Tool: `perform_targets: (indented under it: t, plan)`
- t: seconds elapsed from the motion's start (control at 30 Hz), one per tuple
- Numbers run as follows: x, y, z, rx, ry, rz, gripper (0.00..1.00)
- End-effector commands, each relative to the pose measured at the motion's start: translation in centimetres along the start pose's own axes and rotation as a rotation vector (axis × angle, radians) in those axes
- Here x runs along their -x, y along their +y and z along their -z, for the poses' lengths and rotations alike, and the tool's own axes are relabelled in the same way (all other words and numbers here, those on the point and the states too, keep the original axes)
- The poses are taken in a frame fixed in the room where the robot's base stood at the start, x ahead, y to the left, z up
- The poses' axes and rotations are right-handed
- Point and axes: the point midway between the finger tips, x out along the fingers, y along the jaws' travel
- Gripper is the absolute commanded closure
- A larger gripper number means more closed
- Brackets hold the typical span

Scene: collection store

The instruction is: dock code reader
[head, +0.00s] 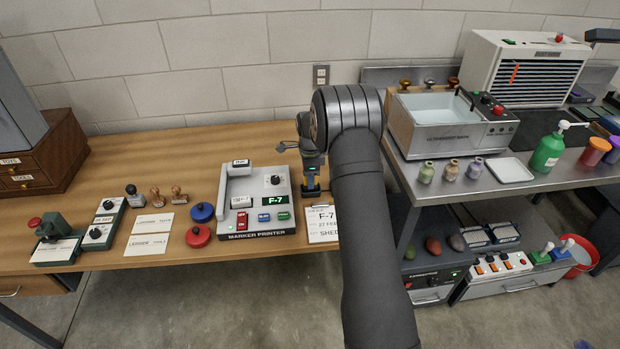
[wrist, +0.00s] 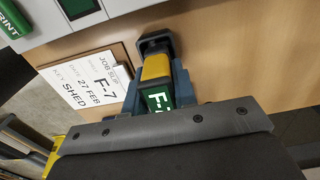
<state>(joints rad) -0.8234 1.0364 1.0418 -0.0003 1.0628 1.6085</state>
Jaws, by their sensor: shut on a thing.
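The code reader (wrist: 156,68) has a yellow body with a green screen reading F-7. My gripper (wrist: 158,82) is shut on it, with a blue finger on each side. A black piece (wrist: 153,42) is at the reader's far end; I cannot tell if it is the reader's head or a dock. In the head view my gripper (head: 311,172) points down over the wooden bench, just right of the marker printer (head: 259,213). The reader is mostly hidden there by the gripper and arm.
A job slip board (head: 322,223) reading F-7 lies close beside the gripper and also shows in the wrist view (wrist: 88,82). Red and blue round pads (head: 200,235), stamps and cards lie to the left. The metal bench (head: 480,185) with an ultrasonic bath stands to the right.

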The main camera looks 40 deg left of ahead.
Motion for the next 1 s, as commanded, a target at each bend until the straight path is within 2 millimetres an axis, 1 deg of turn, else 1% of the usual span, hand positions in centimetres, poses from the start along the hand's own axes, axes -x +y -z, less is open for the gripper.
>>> perform_targets:
  t: [0.6, 0.63, 0.67, 0.9, 1.0]
  plan:
    - [-1.2, 0.0, 0.0, 0.0, 0.0, 0.0, 0.89]
    - [-1.1, 0.0, 0.0, 0.0, 0.0, 0.0, 0.69]
    - [-1.1, 0.0, 0.0, 0.0, 0.0, 0.0, 0.66]
    - [-1.2, 0.0, 0.0, 0.0, 0.0, -0.001, 0.66]
    - [-0.8, 0.0, 0.0, 0.0, 0.0, 0.0, 0.66]
